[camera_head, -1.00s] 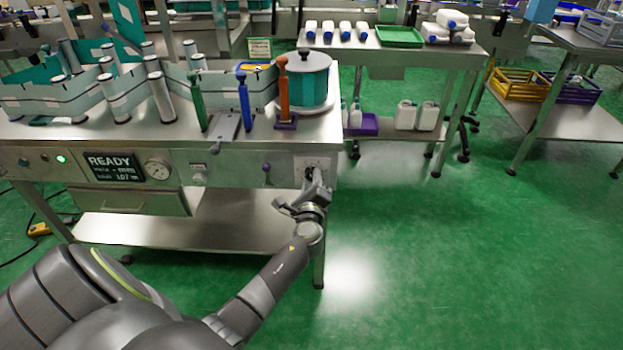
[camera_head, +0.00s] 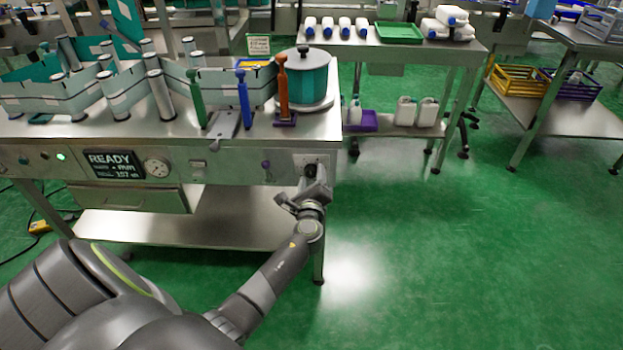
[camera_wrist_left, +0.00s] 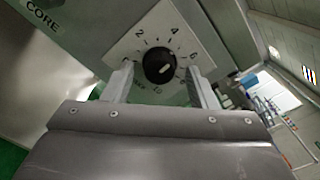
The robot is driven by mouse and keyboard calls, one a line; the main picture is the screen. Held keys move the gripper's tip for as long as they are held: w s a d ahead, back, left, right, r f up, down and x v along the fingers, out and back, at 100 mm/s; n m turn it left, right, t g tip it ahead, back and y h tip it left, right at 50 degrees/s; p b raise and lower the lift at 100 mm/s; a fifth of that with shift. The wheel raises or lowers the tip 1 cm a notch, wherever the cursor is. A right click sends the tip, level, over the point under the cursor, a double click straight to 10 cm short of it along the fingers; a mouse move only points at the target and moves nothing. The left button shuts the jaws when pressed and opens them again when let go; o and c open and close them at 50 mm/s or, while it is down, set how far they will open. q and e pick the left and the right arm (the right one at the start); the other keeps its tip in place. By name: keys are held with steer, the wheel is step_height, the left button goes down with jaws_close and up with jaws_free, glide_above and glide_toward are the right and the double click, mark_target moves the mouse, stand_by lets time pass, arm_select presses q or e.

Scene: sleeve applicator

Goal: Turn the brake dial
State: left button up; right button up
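The brake dial (camera_wrist_left: 159,66) is a round black knob with a pale pointer line on a white numbered plate (camera_wrist_left: 196,43). In the head view the dial (camera_head: 311,170) is at the right end of the machine's front panel, partly hidden by my gripper. My left gripper (camera_head: 315,186) faces the dial. In the left wrist view its two fingers (camera_wrist_left: 160,82) are spread, one on each side of the knob's lower part, with visible gaps to the knob. It holds nothing. My right gripper is not in view.
Green, blue and orange handles (camera_head: 282,88) stand on the bench above. The floor to the right is clear.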

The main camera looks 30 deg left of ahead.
arm_select(q)
steer(key=shift+s, duration=0.1)
steer(key=b+v, duration=0.1)
steer(key=v, duration=1.6)
steer(key=shift+d, duration=0.2)
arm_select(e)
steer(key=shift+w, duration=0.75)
arm_select(q)
steer(key=shift+f, duration=0.1)
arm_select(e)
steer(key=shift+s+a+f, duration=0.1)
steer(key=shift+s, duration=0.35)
